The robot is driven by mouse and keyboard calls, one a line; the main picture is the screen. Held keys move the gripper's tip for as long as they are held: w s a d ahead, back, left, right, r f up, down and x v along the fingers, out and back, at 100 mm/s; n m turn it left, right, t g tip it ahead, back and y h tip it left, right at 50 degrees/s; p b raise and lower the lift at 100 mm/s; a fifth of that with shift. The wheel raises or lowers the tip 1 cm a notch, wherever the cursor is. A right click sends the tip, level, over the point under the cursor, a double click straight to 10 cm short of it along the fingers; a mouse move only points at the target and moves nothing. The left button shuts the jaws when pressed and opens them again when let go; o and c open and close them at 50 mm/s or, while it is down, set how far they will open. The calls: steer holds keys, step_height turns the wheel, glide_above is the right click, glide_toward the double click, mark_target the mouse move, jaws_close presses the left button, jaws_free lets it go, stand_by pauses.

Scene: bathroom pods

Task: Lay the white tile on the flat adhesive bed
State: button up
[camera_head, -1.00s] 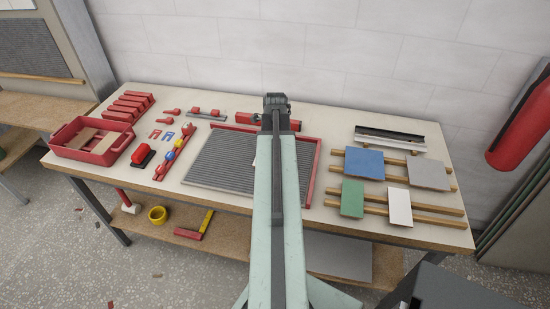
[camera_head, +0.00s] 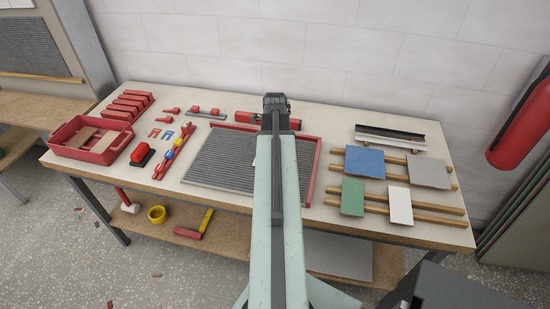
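The white tile (camera_head: 400,205) lies on wooden strips at the right of the table, between the green tile and the strips' right ends. The flat adhesive bed (camera_head: 228,158) is a grey ridged panel with a red edge in the middle of the table. My arm crosses over the bed and hides part of its right side. My gripper (camera_head: 276,104) is at the arm's far end, near the back edge of the bed. Its fingers are hidden, so I cannot tell whether it is open. A small pale patch shows beside my arm on the bed; I cannot tell what it is.
A green tile (camera_head: 352,198), a blue tile (camera_head: 364,161) and a grey tile (camera_head: 429,173) also lie on the strips. A metal channel (camera_head: 390,138) is behind them. A red tray (camera_head: 92,140) and several red tools occupy the table's left. A red cylinder (camera_head: 520,125) hangs at right.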

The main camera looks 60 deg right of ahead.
stand_by(0.3)
steer(key=o, duration=1.8)
step_height(320, 180, up, 6)
steer(key=p, duration=0.6)
